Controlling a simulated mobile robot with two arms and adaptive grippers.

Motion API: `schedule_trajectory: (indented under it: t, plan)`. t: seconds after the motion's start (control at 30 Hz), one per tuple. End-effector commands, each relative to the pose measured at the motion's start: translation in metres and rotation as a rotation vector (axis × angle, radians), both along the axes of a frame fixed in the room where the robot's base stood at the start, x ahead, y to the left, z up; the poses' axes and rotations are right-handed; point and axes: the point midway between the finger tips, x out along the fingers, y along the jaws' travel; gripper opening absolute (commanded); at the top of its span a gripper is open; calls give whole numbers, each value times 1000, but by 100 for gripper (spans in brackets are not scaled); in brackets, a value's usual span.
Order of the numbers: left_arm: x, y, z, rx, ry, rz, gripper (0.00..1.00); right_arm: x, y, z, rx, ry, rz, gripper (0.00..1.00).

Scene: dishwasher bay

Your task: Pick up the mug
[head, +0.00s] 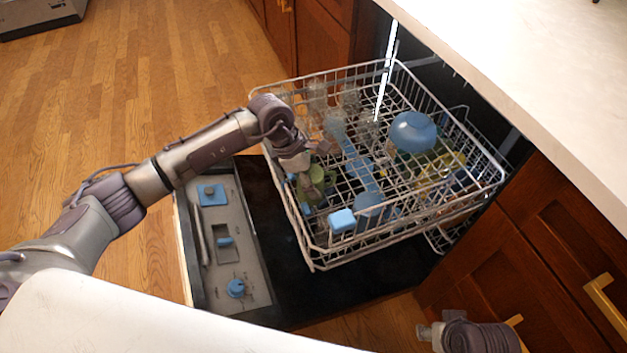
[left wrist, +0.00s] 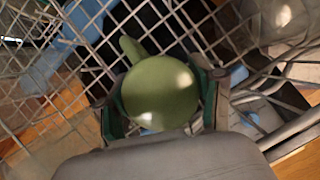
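The green mug (left wrist: 160,92) stands in the upper dishwasher rack, its rounded green surface facing the left wrist camera and its handle pointing up and left there. In the head view the mug (head: 317,178) is partly covered by my left gripper (head: 303,172), which reaches down into the rack's near left side. In the left wrist view the fingers of the left gripper (left wrist: 165,103) stand apart, one on each side of the mug. Whether both touch it is unclear. My right gripper (head: 428,333) is at the bottom edge of the head view, away from the rack, its fingers barely showing.
The wire rack (head: 318,250) is pulled out over the open dishwasher door (head: 275,225). It also holds a blue bowl (head: 413,132), clear glasses (head: 317,97) and other blue pieces close to the mug. A white counter (head: 545,75) overhangs at the right. Open floor lies left.

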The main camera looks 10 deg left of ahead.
Motion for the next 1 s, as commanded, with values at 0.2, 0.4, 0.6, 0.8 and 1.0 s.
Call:
schedule_trajectory:
  t: [0.2, 0.4, 0.6, 0.8, 1.0]
  plan:
    - [1, 0, 1, -2, -2, 1, 31, 0, 0, 0, 0, 0, 0, 50]
    - [1, 0, 7, -1, -4, 1, 31, 1, 0, 1, 1, -3, 0, 50]
    - [2, 0, 43, -3, -7, 0, 31, 4, 2, -21, 1, 12, 3, 50]
    - [2, 0, 81, -1, -7, 0, 31, 5, 2, -39, 0, 21, 4, 50]
    - [1, 0, 100, -1, -3, 0, 31, 5, 2, -49, -1, 25, 4, 50]
